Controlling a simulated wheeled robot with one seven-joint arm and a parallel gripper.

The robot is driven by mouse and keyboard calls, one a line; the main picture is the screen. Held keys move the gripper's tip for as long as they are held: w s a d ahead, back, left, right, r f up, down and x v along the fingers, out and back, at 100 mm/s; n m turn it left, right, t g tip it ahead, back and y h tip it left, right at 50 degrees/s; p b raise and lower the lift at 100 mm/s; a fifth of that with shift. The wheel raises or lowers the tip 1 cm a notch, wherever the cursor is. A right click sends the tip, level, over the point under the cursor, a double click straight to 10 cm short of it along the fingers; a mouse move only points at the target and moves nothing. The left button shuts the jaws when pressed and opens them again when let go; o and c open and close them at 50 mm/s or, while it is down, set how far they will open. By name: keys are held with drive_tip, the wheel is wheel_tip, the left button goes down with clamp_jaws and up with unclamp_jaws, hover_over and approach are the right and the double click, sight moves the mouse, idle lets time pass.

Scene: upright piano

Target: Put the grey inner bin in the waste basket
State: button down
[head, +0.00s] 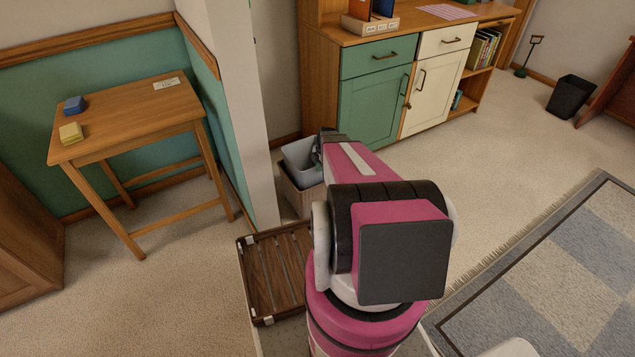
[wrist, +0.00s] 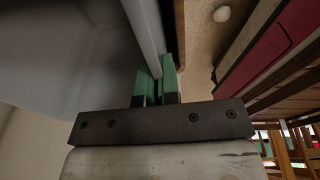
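The grey inner bin (head: 301,165) is in the middle of the head view, beyond my arm, at the mouth of the tan waste basket (head: 297,200). It looks a little tilted, and its lower part is hidden by the basket. How deep it sits I cannot tell. In the wrist view the bin's grey wall (wrist: 60,50) fills the left side. My gripper (wrist: 157,75) has its green-padded fingers closed on either side of the bin's rim. In the head view the fingers are mostly hidden behind my arm.
A white post (head: 240,100) stands just left of the basket. A green and cream cabinet (head: 375,95) is behind it. A wooden table (head: 125,115) with a blue and a yellow block is at left. A dark bin (head: 570,96) stands far right. Open carpet lies right of the basket.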

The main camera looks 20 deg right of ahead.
drive_tip(key=shift+f, duration=3.45)
drive_tip(key=c, duration=1.6)
unclamp_jaws()
wheel_tip(320, 180, up, 22)
drive_tip(key=m, duration=1)
hover_over(320, 177)
drive_tip(key=s+a, duration=1)
drive_tip(key=shift+s+a+r+m+h, duration=0.3)
drive_tip(key=shift+s+a+r+m, duration=1.1)
drive_tip(key=shift+m, duration=0.35)
drive_tip(key=shift+s+a+r+m+h, duration=0.3)
drive_tip(key=shift+s+a+r+m, duration=0.9)
drive_tip(key=shift+s+m, duration=0.5)
drive_tip(key=shift+s+a+r+m+h, duration=0.3)
drive_tip(key=shift+s+a+r+m, duration=1)
drive_tip(key=shift+m, duration=0.45)
